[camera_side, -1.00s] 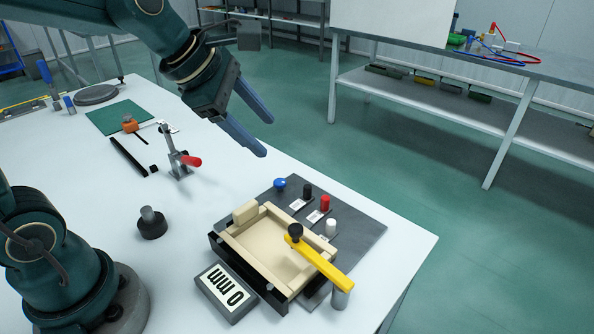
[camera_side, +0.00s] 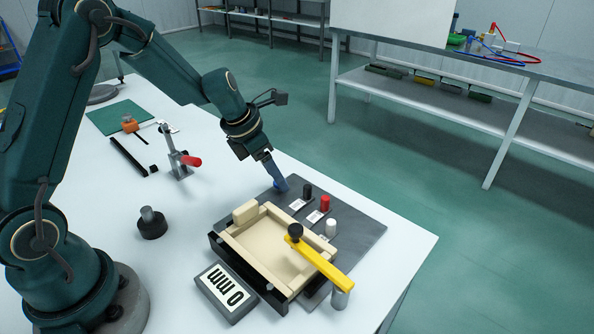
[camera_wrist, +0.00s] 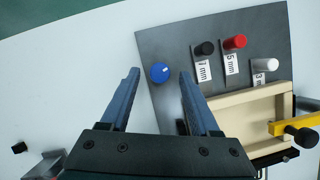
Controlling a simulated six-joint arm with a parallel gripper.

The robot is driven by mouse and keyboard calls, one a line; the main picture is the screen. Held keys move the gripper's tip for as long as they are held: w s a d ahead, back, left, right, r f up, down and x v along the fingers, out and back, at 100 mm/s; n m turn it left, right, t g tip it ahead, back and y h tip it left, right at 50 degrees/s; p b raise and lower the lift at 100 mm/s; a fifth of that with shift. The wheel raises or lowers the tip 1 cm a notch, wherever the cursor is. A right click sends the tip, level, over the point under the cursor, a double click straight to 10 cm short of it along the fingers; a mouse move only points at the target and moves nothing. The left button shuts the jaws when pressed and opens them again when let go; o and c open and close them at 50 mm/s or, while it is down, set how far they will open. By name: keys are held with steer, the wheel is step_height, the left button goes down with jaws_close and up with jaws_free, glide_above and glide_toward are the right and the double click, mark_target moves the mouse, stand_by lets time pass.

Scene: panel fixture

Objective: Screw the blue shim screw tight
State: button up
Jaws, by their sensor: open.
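The blue shim screw (camera_wrist: 160,73) is a round blue knob with a white mark on top, near the corner of the dark grey plate (camera_wrist: 160,40). In the wrist view it shows between and just beyond the two fingertips of my gripper (camera_wrist: 158,72). The fingers are apart, with nothing between them that I can see held. In the side view my gripper (camera_side: 280,188) points down at the screw's place, and its fingers hide most or all of the screw. I cannot tell whether a finger touches it.
Black (camera_side: 307,191), red (camera_side: 325,203) and white (camera_side: 331,228) knobs with labels stand right of my gripper. A beige tray-like panel (camera_side: 247,237) with a yellow clamp bar (camera_side: 325,265) lies nearby. A "0 mm" display (camera_side: 227,292) sits in front. A red-handled clamp (camera_side: 180,162) stands to the left.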

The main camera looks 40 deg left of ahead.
steer(key=shift+w+f, duration=0.15)
steer(key=shift+f, duration=0.15)
jaws_close()
